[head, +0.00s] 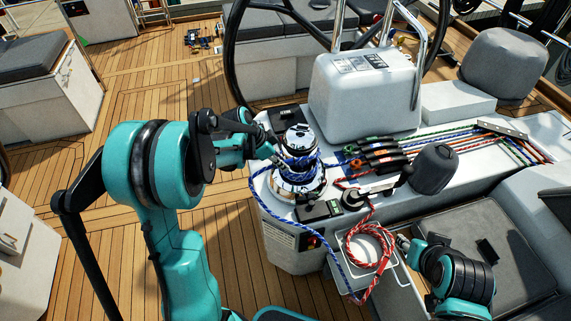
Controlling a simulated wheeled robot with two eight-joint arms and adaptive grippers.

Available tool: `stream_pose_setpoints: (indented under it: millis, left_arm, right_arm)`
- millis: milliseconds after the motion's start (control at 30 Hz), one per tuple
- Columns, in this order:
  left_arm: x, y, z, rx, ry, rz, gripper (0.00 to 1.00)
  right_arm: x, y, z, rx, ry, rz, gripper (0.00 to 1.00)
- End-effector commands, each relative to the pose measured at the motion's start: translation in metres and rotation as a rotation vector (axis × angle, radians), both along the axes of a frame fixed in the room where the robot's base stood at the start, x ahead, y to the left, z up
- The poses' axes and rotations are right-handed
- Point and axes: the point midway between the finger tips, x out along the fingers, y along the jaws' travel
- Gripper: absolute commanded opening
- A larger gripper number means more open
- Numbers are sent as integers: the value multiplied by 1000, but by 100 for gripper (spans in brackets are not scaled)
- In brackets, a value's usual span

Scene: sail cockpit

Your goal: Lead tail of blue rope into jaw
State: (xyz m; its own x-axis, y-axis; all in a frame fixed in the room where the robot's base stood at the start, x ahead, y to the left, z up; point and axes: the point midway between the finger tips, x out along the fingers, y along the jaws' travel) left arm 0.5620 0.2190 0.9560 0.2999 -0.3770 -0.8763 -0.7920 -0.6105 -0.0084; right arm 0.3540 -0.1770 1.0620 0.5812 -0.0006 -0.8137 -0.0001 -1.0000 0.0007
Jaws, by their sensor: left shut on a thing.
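The chrome winch (299,141) stands upright on the white console, left of its middle. The blue rope (300,164) is wound around its drum. A length of it loops down the console's left front side towards the red coil. My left gripper (273,154) is at the winch's left side, shut on the blue rope close to the drum. Its fingertips are small and partly hidden. The self-tailing jaw near the winch top is too small to make out clearly. My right gripper (402,243) is low at the right, beside the rope tray; its fingers are not clear.
A red rope coil (368,246) lies in a tray (394,262) below the console. Rope clutches (380,155) and a dark grey covered winch (434,168) stand right of the winch. A black steering wheel (231,60) and white pedestal (365,95) rise behind. Teak deck (140,75) is open at left.

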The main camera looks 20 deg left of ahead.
Motion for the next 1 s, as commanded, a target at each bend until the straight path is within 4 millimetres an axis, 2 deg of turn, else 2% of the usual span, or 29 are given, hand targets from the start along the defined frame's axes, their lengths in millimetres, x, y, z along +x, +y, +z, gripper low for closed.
stream_pose_setpoints:
  millis: [233, 500, 867, 1000]
  left_arm:
    - [0, 1, 0, 0, 1, -7, 0]
    - [9, 22, 0, 0, 1, -196, 0]
    - [9, 25, 0, 0, 1, -233, 0]
    - [16, 34, 0, 0, 1, -314, 0]
  right_arm:
    - [0, 0, 0, 0, 0, 0, 40]
    - [0, 0, -3, 0, 0, 0, 40]
    - [0, 0, -3, 0, 0, 0, 40]
    - [0, 0, -5, 0, 0, 0, 40]
